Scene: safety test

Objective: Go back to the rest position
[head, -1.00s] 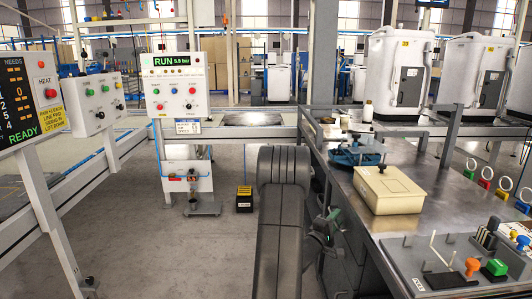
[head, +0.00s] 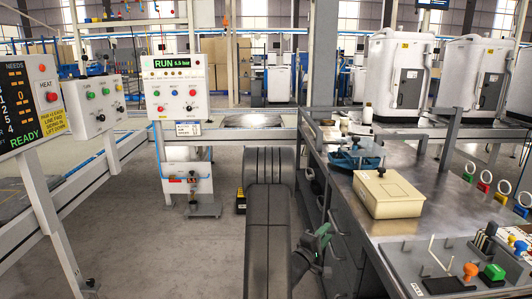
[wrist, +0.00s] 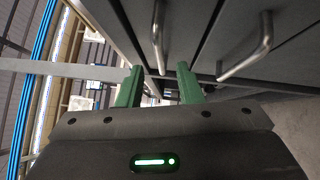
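My gripper (wrist: 160,85) shows in the wrist view as two green fingers with a clear gap between them; it is open and nothing is seen between the fingers. Grey drawer fronts with metal handles (wrist: 262,45) lie beyond the fingertips. In the head view my arm rises in the lower middle, and the gripper (head: 322,240) hangs beside the front of the workbench (head: 440,165), below its top. Whether it touches the bench front cannot be told.
A beige lidded box (head: 388,193) and a blue fixture (head: 356,158) stand on the workbench. Control boxes (head: 178,88) stand on the left and ahead. Floor (head: 190,250) is clear left of my arm.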

